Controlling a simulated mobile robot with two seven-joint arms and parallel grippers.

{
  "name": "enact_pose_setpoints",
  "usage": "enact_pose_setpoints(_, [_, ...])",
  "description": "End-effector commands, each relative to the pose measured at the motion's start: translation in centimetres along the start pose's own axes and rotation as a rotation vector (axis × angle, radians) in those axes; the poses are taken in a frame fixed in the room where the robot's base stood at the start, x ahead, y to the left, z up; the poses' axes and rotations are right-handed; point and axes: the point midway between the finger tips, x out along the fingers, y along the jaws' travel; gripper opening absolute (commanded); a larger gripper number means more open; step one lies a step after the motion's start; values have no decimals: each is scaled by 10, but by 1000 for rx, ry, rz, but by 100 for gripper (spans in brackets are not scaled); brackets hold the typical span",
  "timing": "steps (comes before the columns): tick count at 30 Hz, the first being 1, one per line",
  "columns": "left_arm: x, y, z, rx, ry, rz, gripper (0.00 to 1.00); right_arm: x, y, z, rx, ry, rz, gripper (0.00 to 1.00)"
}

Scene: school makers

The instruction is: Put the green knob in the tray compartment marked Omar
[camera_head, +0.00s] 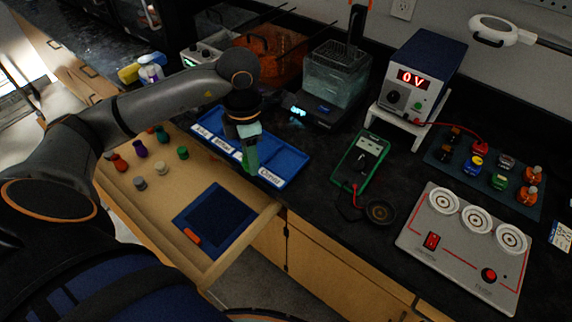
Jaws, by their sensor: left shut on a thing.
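My left gripper (249,160) is over the blue tray (293,157) on the black bench, pointing down. It is shut on a small green thing that I take for the green knob; the fingers largely hide it and its shape is unclear. The tray has white name labels along its front edge. The rightmost label (270,177) appears to read Omar, and the gripper is just behind and left of it. I cannot tell whether the held thing touches the tray floor. Another green knob (183,152) stands in the open wooden drawer. My right gripper is not in view.
A scale with a clear container (335,80) stands behind the tray. A green multimeter (361,161) lies to its right, near a power supply (422,75).

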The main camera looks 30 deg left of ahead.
Motion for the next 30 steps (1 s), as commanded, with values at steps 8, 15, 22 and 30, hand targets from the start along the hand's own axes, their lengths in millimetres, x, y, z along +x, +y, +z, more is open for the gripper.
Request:
enact_pose_setpoints(8, [-22,27,-22,-724,-7,-2,0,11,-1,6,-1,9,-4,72])
enact_pose_setpoints(15, [-38,40,-37,-1167,-11,-5,0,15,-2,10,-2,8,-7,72])
enact_pose_setpoints(22, [-42,43,-35,-1310,-13,-12,0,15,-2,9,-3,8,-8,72])
enact_pose_setpoints(30, [-22,43,17,-1309,-13,-17,0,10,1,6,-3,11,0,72])
